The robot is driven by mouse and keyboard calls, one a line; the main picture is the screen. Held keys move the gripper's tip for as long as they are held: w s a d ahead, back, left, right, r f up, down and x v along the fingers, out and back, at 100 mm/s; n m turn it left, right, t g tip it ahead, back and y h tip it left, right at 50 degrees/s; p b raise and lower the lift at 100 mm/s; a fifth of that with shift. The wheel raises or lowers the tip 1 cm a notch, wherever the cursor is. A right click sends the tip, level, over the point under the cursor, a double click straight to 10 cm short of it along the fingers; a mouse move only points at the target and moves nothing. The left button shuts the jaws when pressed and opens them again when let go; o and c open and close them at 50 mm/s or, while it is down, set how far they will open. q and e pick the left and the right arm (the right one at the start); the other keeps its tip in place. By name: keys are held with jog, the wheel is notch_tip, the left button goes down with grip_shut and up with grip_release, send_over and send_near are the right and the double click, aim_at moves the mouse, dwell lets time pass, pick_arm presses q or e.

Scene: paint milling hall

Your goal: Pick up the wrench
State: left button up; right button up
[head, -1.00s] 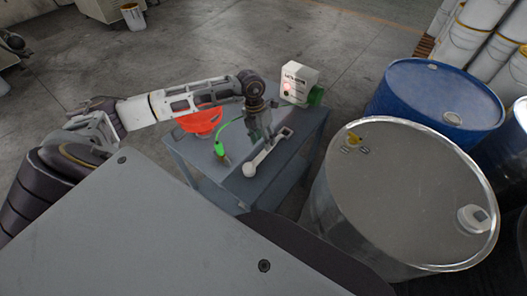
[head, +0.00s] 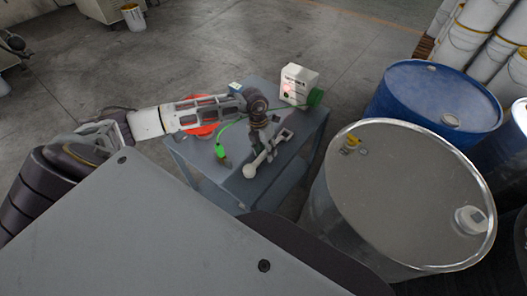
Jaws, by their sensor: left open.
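A pale grey wrench (head: 250,170) lies on a small blue-grey table (head: 230,188), slanting from lower left to upper right. Its rounded near end and part of its far end (head: 286,134) show; my gripper hides the middle. My left gripper (head: 264,150) points down at the wrench's middle, its fingers open. I cannot tell whether the fingers touch the wrench or stand just above it. My right gripper is not in view.
A red object (head: 203,130) lies mostly hidden under my left arm. A green-ended cable (head: 221,151) lies beside the wrench. A white box (head: 298,84) stands at the table's far edge. A steel drum (head: 410,190) and blue drum (head: 430,95) stand close on the right.

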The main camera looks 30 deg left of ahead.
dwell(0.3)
pick_arm(q)
jog(key=c, duration=0.7)
grip_shut()
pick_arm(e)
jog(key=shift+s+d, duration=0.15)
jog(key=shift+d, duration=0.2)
pick_arm(q)
jog(key=shift+r, duration=0.1)
notch_tip(320, 180, up, 9)
jog(key=shift+f+b, duration=0.2)
jog(key=shift+b, duration=0.25)
jog(key=shift+r, duration=0.65)
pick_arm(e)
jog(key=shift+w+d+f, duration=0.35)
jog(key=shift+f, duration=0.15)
